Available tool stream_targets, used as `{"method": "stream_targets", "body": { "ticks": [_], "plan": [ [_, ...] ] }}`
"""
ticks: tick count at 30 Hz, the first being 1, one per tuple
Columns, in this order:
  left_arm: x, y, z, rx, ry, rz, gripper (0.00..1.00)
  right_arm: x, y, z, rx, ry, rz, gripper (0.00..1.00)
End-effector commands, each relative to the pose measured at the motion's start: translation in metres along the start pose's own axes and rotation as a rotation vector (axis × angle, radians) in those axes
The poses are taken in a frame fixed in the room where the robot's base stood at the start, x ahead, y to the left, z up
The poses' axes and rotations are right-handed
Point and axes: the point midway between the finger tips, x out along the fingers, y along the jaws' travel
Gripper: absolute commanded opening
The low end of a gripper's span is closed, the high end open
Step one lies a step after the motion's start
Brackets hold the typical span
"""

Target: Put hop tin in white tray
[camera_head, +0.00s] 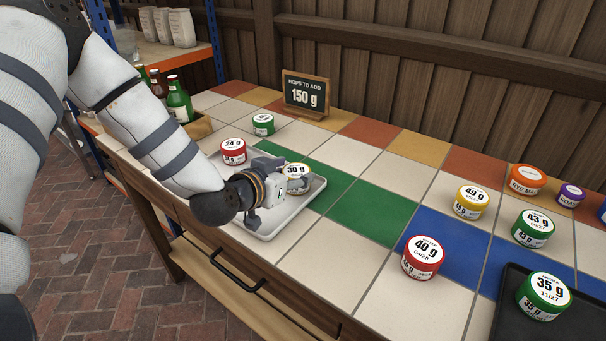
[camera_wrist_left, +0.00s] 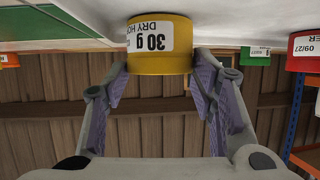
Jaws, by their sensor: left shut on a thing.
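The yellow hop tin marked 30 g (camera_head: 297,178) is between the fingers of my left gripper (camera_head: 279,184), over the right part of the white tray (camera_head: 313,196). My left gripper is shut on it. In the left wrist view the tin (camera_wrist_left: 160,60) sits between both fingertips (camera_wrist_left: 160,72), by a white surface; whether it rests on the tray floor is unclear. A red tin marked 24 g (camera_head: 233,149) is left of the gripper; I cannot tell if it stands in the tray. My arm hides the tray's left part. My right gripper is out of view.
A green tin (camera_head: 263,122) and a sign reading 150 g (camera_head: 306,94) stand behind the tray. Red (camera_head: 423,258), yellow (camera_head: 471,200) and green tins (camera_head: 533,227) stand to the right, near a black tray (camera_head: 508,300). Bottles (camera_head: 178,97) stand at the left. Tiles right of the white tray are clear.

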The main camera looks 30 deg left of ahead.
Motion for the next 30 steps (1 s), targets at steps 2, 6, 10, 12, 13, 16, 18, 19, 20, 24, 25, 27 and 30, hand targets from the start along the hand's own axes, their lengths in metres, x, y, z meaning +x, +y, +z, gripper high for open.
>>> {"method": "stream_targets", "body": {
  "ticks": [2,6,10,12,13,16,18,19,20,24,25,27,30],
  "plan": [
    [0.003,0.000,0.006,-0.001,-0.003,-0.001,0.19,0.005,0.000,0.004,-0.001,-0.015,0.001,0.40],
    [0.001,0.000,0.001,-0.001,0.002,-0.001,0.19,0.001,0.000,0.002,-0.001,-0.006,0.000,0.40],
    [0.002,0.000,0.004,0.000,0.003,-0.001,0.19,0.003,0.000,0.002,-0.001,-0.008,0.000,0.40],
    [0.002,0.000,0.004,0.000,0.004,-0.001,0.56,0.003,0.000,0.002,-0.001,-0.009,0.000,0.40],
    [0.002,0.000,0.004,0.000,0.004,-0.001,0.62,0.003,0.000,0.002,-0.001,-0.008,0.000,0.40],
    [0.002,0.000,0.004,0.000,0.004,-0.001,0.71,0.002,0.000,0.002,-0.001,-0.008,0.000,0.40],
    [0.002,0.000,0.004,0.000,0.005,-0.001,0.71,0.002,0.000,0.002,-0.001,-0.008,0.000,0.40],
    [0.002,0.000,0.004,0.000,0.005,-0.001,0.71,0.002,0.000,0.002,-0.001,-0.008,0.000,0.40],
    [0.002,0.000,0.004,0.000,0.005,-0.001,0.71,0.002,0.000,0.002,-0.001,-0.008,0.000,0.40],
    [0.001,0.000,0.001,-0.001,0.006,-0.001,0.71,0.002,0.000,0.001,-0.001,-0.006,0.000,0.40],
    [0.000,0.000,-0.001,-0.001,0.007,-0.001,0.71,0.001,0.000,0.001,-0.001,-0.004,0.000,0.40],
    [-0.009,0.000,-0.004,-0.001,0.008,0.000,0.71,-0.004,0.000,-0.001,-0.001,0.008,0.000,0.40],
    [-0.034,0.000,-0.008,-0.003,0.013,0.000,0.71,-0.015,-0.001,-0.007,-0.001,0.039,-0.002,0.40]
  ]
}}
